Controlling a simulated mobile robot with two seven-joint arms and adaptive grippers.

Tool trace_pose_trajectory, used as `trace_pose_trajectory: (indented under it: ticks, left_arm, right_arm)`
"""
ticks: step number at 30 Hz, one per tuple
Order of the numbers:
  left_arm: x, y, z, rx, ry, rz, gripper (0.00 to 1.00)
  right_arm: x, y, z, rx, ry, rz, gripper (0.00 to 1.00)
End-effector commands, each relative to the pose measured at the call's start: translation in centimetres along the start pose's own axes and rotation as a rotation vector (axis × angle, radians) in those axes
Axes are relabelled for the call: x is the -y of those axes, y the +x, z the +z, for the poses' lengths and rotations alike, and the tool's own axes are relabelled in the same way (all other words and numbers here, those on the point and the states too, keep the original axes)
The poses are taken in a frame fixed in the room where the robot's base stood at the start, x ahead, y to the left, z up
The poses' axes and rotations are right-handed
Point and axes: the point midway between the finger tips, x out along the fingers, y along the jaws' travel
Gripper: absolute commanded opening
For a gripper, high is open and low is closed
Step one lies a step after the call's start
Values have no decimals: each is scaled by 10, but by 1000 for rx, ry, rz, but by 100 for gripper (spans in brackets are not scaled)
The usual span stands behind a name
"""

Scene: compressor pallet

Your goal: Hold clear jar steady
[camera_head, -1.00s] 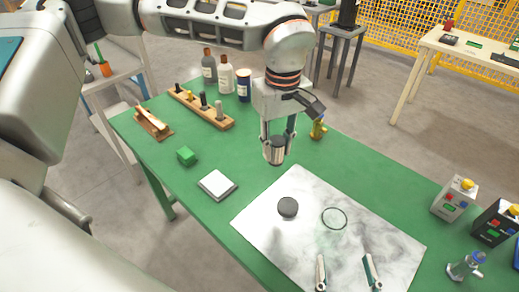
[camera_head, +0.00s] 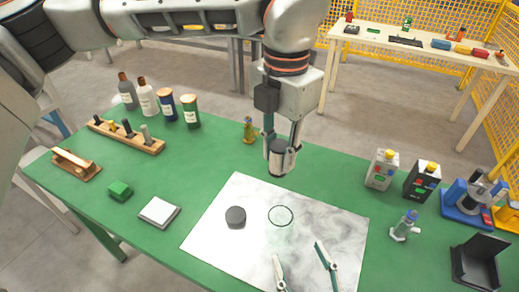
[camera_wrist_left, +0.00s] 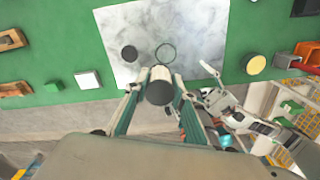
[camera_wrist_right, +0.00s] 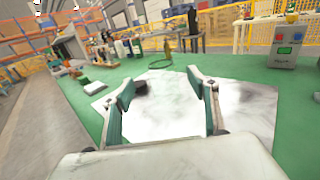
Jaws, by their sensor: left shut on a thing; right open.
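The clear jar (camera_head: 281,216) stands on the white marble board (camera_head: 215,245). My left gripper (camera_head: 281,150) is shut on a grey cylinder with a dark end (camera_head: 279,163), held beyond the jar near the board's far edge. The cylinder's dark end (camera_wrist_left: 159,88) also shows in the left wrist view. My right gripper (camera_head: 298,252) is open and empty on the near side of the jar.
On the green table (camera_head: 210,170), bottles (camera_head: 147,97), a wooden rack (camera_head: 125,137), a green block (camera_head: 119,191) and a white-topped square (camera_head: 159,212) are at left. Boxes (camera_head: 383,169) and a small valve-like piece (camera_head: 405,226) are at right. A yellow-brown figure (camera_head: 249,130) stands behind.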

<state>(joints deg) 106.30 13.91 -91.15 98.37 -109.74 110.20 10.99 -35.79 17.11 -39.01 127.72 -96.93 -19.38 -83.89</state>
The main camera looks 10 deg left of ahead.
Motion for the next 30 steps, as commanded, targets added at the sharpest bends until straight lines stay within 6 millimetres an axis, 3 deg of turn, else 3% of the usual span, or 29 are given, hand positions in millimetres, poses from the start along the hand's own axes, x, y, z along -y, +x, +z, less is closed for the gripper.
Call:
trace_pose_trajectory:
  ticks: [4, 11, 30]
  left_arm:
    - [13, -6, 2, 1, -114, -1, 7]
    - [18, -8, 3, 2, -170, 0, 7]
    - [17, -7, 2, 2, -167, 0, 7]
  right_arm:
    - [0, 0, 0, 0, 0, 0, 60]
    - [0, 7, 0, 0, 0, -2, 60]
    - [0, 93, 1, 2, -1, 1, 60]
